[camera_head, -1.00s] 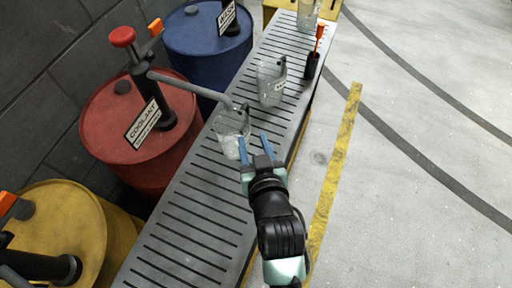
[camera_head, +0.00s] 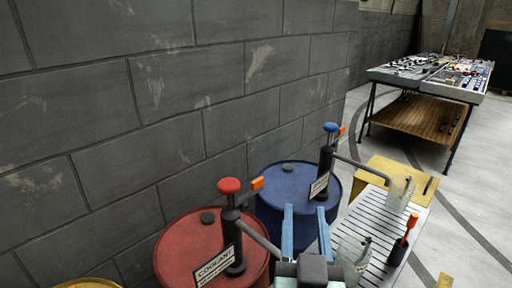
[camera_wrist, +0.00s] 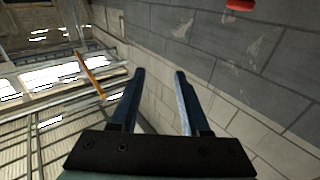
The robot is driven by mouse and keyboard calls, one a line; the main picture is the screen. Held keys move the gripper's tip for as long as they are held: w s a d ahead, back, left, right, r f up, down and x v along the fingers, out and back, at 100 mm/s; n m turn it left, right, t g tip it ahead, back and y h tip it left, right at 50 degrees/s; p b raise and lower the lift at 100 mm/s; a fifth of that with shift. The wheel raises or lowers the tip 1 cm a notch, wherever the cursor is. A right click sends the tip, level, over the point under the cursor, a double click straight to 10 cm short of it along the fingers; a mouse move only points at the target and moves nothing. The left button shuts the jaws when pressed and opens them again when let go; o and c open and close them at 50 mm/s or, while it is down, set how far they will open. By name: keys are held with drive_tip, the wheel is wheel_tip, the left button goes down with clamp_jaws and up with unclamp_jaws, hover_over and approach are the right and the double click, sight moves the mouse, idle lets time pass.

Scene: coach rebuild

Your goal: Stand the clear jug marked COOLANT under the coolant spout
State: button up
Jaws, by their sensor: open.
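The red coolant drum (camera_head: 178,250) has a sign reading COOLANT (camera_head: 214,266) and a pump with a red knob (camera_head: 229,186). Its grey spout (camera_head: 258,236) slopes right, its end hidden behind my gripper. A second clear jug (camera_head: 400,192) stands farther back, by the blue drum's spout. I cannot read any jug's marking. My gripper (camera_head: 305,208) is open; in the wrist view (camera_wrist: 159,73) only wall shows between its fingers.
A blue drum (camera_head: 272,180) with its own pump stands behind the red one, along the block wall (camera_head: 120,110). A dark holder with an orange-topped tool (camera_head: 398,252) stands at the right edge of the slatted bench (camera_head: 372,218). A table (camera_head: 420,100) stands far back.

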drive_tip(key=s+a+r+t, duration=0.2)
drive_tip(key=s+r+t, duration=0.1)
drive_tip(key=r, duration=0.7)
drive_tip(key=s+a+r+n+t+y, duration=0.1)
drive_tip(key=s+a+r+t, duration=0.2)
drive_tip(key=r, duration=0.8)
drive_tip(key=s+a+r+t+y, duration=0.1)
drive_tip(key=s+a+r+t, duration=0.1)
drive_tip(key=r, duration=0.9)
drive_tip(key=shift+s+a+n+t, duration=0.3)
drive_tip(key=shift+s+t, duration=0.1)
drive_tip(key=shift+s, duration=0.3)
drive_tip(key=shift+r, duration=0.1)
